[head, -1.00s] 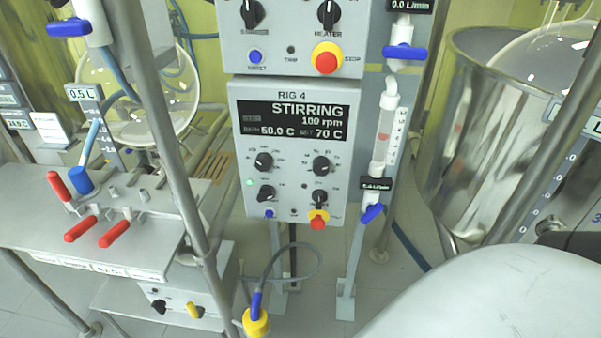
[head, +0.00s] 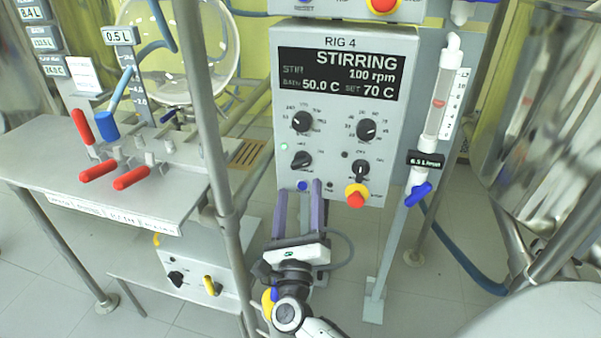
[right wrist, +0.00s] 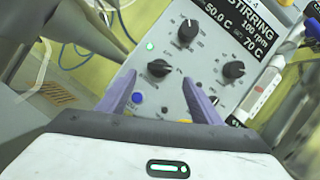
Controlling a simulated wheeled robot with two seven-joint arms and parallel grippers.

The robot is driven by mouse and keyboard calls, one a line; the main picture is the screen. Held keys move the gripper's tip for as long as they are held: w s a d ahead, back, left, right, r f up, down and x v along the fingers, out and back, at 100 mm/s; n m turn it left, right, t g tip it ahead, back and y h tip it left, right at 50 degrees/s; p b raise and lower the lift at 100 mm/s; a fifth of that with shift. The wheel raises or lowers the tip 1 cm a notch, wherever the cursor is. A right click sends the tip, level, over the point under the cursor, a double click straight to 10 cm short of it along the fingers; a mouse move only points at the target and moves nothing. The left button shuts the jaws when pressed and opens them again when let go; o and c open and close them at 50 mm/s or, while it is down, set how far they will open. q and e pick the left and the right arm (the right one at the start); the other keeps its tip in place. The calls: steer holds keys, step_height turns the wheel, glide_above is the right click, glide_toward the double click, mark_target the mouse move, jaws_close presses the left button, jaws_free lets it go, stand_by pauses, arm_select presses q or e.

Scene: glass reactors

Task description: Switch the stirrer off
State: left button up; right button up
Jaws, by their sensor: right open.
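The Rig 4 control panel (head: 345,110) shows "STIRRING 100 rpm", bath 50.0 C and set 70 C on its black display (head: 338,75). A lit green lamp (head: 284,146) sits just above left of the lower left black knob (head: 302,160). That knob also shows in the right wrist view (right wrist: 159,68), between the fingertips in the picture. My right gripper (head: 299,187) is open and empty, its two purple fingers pointing at the panel's lower left part. I cannot tell whether the fingers touch the panel. My left gripper is out of view.
Other black knobs (head: 367,129) sit close by. A blue button (head: 303,186) is between the fingers, and a red-and-yellow stop button (head: 356,196) is to their right. A metal post (head: 208,130) stands left. A flow tube (head: 440,95) stands right.

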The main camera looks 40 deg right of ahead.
mark_target(301, 162)
steer(key=x, duration=0.7)
